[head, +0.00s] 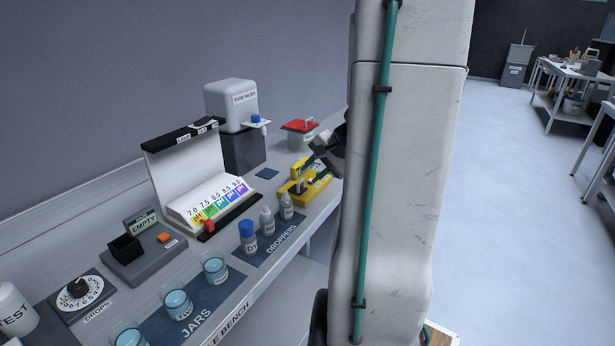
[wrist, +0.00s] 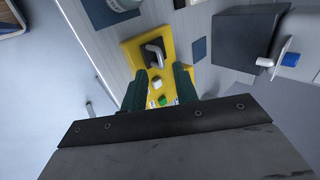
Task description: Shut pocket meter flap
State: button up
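The yellow pocket meter (head: 316,190) lies on the bench toward its far right end. In the wrist view, the yellow body (wrist: 132,50) carries a grey bent handle (wrist: 153,54), with small white and green parts below it. I cannot tell clearly how far its flap stands open. My gripper (wrist: 161,72) is over the meter. Its two dark green fingers are apart with nothing held between them, and the meter shows through the gap. In the head view my arm hides part of the gripper, and I cannot tell whether the fingers touch the meter.
Dropper bottles (head: 267,221) and jars (head: 215,268) line the front of the bench. A colour chart stand (head: 184,167) and a pure water dispenser (head: 231,107) are behind. A red-lidded bin (head: 300,127) stands beyond the meter. Open floor lies right of the bench.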

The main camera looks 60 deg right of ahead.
jog(key=v, duration=0.4)
dwell(0.5)
jog(key=s+a+r+n+g, duration=0.2)
jog(key=a+n, duration=0.3)
jog(key=a, duration=0.6)
jog(key=s+a+r+n+g, duration=0.1)
jog(key=s+a+n, duration=0.3)
jog(key=a, duration=0.8)
jog(key=s+a+r+n+g, duration=0.2)
jog(key=a+n, duration=0.6)
jog(key=a, duration=0.4)
jog(key=shift+s+a+r+g+h, duration=0.3)
jog(key=shift+s+g, duration=0.4)
jog(key=shift+s, duration=0.4)
jog(key=shift+d, duration=0.1)
